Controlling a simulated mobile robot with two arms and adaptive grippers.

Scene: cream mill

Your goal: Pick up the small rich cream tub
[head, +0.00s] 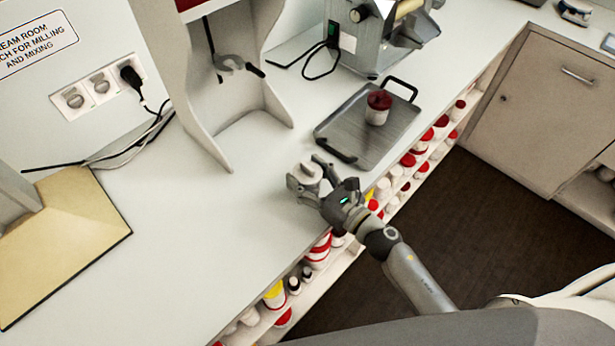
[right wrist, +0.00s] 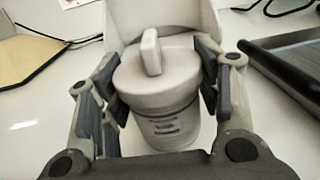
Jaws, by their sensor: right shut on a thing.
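My right gripper (head: 312,174) is above the counter near its front edge, left of the tray. It is shut on a small white tub (right wrist: 160,100) with a pale lid and an upright tab on top. In the right wrist view the fingers are on both sides of the tub, and dark print shows on its front. In the head view the tub (head: 308,169) is small and partly hidden by the fingers. I cannot tell whether its base touches the counter. My left gripper is not in view.
A metal tray (head: 350,140) with black handles holds a red-lidded white jar (head: 378,107). A grey mill (head: 372,40) stands behind it. A grey stand (head: 215,130) is left of the tray. Shelves under the counter hold several jars. A tan board (head: 75,240) lies left; the counter between is clear.

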